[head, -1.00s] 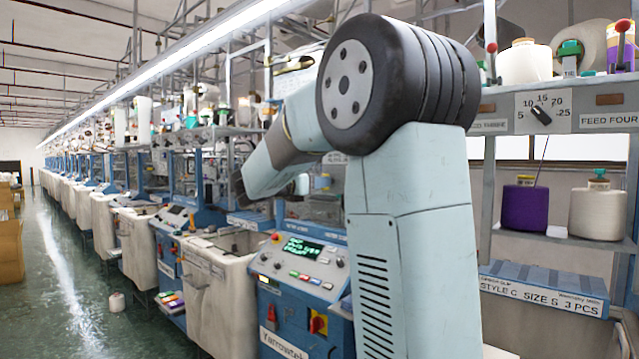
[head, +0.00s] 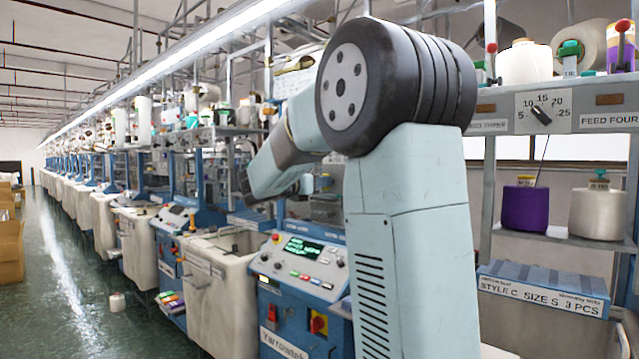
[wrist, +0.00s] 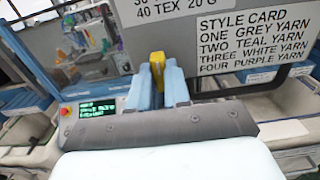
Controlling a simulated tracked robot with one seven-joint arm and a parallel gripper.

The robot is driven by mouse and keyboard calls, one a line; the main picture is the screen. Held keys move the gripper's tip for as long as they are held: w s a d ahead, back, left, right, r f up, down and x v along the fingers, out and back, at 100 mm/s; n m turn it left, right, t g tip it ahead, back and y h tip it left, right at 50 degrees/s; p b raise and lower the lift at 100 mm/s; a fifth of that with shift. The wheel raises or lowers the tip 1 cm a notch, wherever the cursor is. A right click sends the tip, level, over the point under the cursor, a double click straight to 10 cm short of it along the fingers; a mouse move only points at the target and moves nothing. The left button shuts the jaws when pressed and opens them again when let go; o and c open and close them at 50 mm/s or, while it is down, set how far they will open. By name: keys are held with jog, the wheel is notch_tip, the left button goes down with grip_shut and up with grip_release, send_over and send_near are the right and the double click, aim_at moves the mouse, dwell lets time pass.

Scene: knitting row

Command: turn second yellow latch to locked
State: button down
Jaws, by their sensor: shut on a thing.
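A yellow latch (wrist: 157,70) stands upright in the middle of the wrist view, below a grey panel. The two pale blue fingers of my gripper (wrist: 158,84) are shut on it, one on each side. The latch's lower part and its mount are hidden by the fingers and my gripper's body. In the head view my arm reaches away to the left at mid height; the latch cannot be made out there.
A style card (wrist: 254,42) is on the panel right of the latch. A control panel with a green display (wrist: 97,110) is at the lower left. In the head view, blue machines with white bins (head: 215,290) line the row. The green aisle floor (head: 75,290) is mostly clear.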

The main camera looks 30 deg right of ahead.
jog(key=shift+m, duration=0.3)
jog(key=shift+s+f+m, duration=0.1)
jog(key=shift+f+m, duration=0.1)
jog(key=shift+m, duration=4.1)
jog(key=shift+s+f+m, duration=0.1)
jog(key=shift+f+m, duration=0.05)
jog(key=shift+m, duration=4.15)
jog(key=shift+d, duration=0.1)
jog(key=c, duration=1.1)
grip_release()
jog(key=shift+r, duration=0.1)
jog(key=v, duration=1.4)
jog(key=shift+d, duration=0.1)
